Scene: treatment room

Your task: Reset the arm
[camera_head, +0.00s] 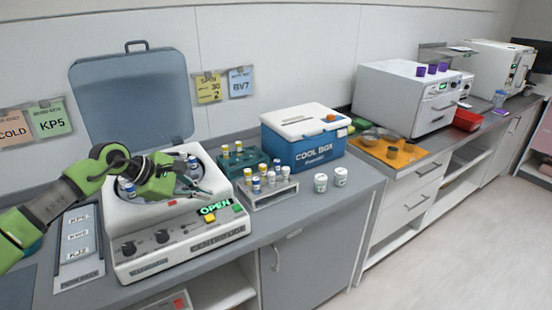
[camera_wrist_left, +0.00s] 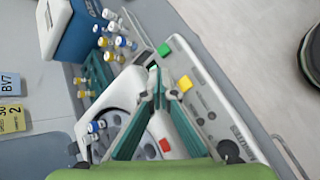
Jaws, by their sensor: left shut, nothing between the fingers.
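My left arm comes in from the left in the head view. Its green and black gripper (camera_head: 207,191) hangs over the front right part of the open centrifuge (camera_head: 180,238). In the left wrist view the teal fingers of the gripper (camera_wrist_left: 158,84) are together with nothing between them, near the centrifuge's rim, yellow button and green display. The centrifuge lid (camera_head: 130,95) stands raised, and its display reads OPEN. Vials with blue caps (camera_head: 129,190) sit in the rotor, partly hidden by my arm. My right gripper is in neither view.
Right of the centrifuge stand a green rack (camera_head: 222,162) and a grey rack (camera_head: 262,203) with several vials. Two white jars (camera_head: 320,183) stand near the counter's front. A blue cool box (camera_head: 318,152) is behind them. A label board (camera_head: 79,279) lies left of the centrifuge.

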